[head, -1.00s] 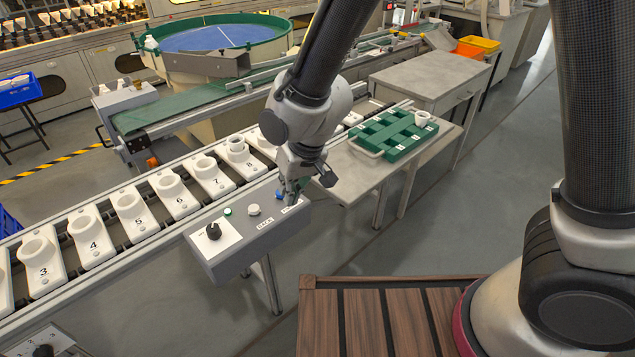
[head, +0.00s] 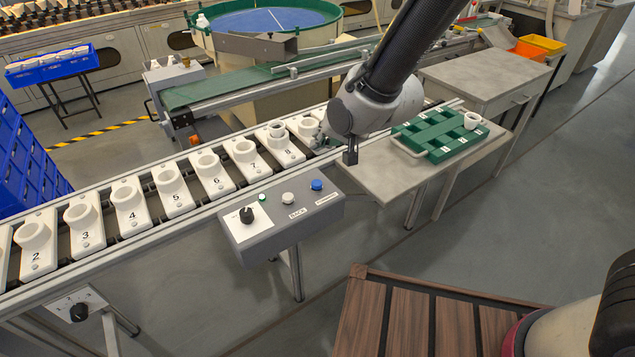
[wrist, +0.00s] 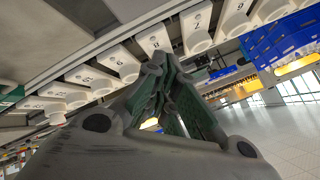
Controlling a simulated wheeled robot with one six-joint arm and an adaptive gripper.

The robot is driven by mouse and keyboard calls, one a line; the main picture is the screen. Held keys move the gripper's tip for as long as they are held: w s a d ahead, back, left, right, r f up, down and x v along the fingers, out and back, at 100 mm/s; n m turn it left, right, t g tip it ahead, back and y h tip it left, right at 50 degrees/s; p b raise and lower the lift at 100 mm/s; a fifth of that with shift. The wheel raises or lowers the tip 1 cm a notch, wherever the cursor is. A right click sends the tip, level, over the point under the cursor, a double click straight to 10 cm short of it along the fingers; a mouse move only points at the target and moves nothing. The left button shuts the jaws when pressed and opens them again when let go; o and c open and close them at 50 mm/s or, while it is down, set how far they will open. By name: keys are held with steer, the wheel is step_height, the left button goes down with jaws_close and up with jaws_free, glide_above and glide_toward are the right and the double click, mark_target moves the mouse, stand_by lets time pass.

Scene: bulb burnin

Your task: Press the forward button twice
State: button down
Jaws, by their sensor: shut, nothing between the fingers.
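The grey control box (head: 265,237) stands beside the conveyor on a post. It carries a blue button (head: 316,185) at its right end, with a label too small to read. A white button (head: 288,198) labelled BACK sits left of it. My gripper (head: 321,141) is above and behind the box, near the conveyor's right end, clear of the buttons. In the wrist view my gripper (wrist: 157,72) has its fingers closed together with nothing held. The box and buttons do not show in that view.
A small green lamp (head: 262,198) and a black knob (head: 246,215) are on the box. Numbered white carriers (head: 128,203) line the conveyor. A green tray (head: 440,140) with a white cup (head: 472,120) lies on a grey side table (head: 385,185). Blue crates (head: 30,150) stack at left.

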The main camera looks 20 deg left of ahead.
mark_target(320, 181)
steer(key=shift+f, duration=4.45)
steer(key=shift+f, duration=0.15)
steer(key=shift+f, duration=0.25)
steer(key=shift+f, duration=0.5)
steer(key=shift+r, duration=3.45)
